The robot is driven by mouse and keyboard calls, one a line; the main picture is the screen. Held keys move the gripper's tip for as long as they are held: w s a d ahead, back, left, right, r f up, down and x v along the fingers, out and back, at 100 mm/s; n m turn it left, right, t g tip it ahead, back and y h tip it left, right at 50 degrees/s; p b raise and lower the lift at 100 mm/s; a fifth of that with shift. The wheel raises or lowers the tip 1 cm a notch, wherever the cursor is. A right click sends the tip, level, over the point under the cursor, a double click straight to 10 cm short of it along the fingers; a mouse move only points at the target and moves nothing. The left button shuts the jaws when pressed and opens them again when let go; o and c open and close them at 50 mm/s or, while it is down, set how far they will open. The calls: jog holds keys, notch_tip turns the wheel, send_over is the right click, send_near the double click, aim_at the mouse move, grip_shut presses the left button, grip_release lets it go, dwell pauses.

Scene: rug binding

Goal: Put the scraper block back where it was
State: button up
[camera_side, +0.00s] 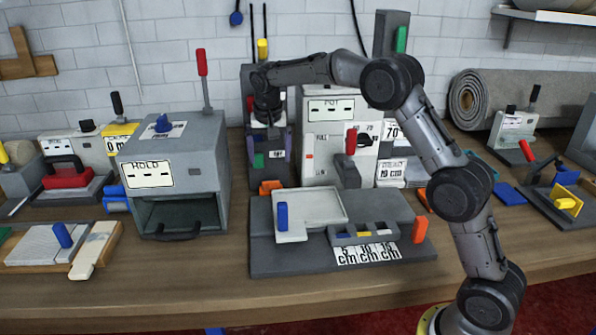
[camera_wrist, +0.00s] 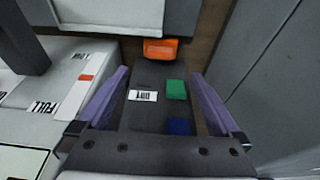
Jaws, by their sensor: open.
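My gripper (camera_side: 268,150) points down at the back, between the HOLD box and the white dial machine. Its purple fingers are open in the wrist view (camera_wrist: 153,90), with nothing seen held. Between and beyond them shows a dark upright unit with a green block (camera_wrist: 176,90), a blue block (camera_wrist: 180,126) and a white label. An orange block (camera_wrist: 160,48) lies past it. I cannot tell for sure which thing is the scraper block. A small pale plate with a blue upright handle (camera_side: 283,216) rests at the front left of a pale tray (camera_side: 325,205).
The grey HOLD box (camera_side: 190,165), open at its front, stands left of my gripper. The white dial machine (camera_side: 320,150) stands close on the right. A dark grey base (camera_side: 290,262) with slots and an orange tab (camera_side: 420,229) lies in front. Bare bench shows along the front edge.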

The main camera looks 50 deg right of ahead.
jog(key=s+a+r+n+t+y, duration=0.1)
jog(key=s+a+r+n, duration=0.15)
jog(key=s+r, duration=0.45)
jog(key=s+a+r+n+t, duration=0.1)
jog(key=s+a+r+n, duration=0.15)
jog(key=s, duration=0.95)
jog(key=s+a+f+n, duration=0.2)
jog(key=s, duration=0.8)
jog(key=s+a+f+n+t+y, duration=0.1)
jog(key=s+a+f+n, duration=0.1)
jog(key=s, duration=0.8)
jog(key=shift+s+a+f, duration=0.25)
jog(key=shift+s+f, duration=0.15)
jog(key=shift+f, duration=0.05)
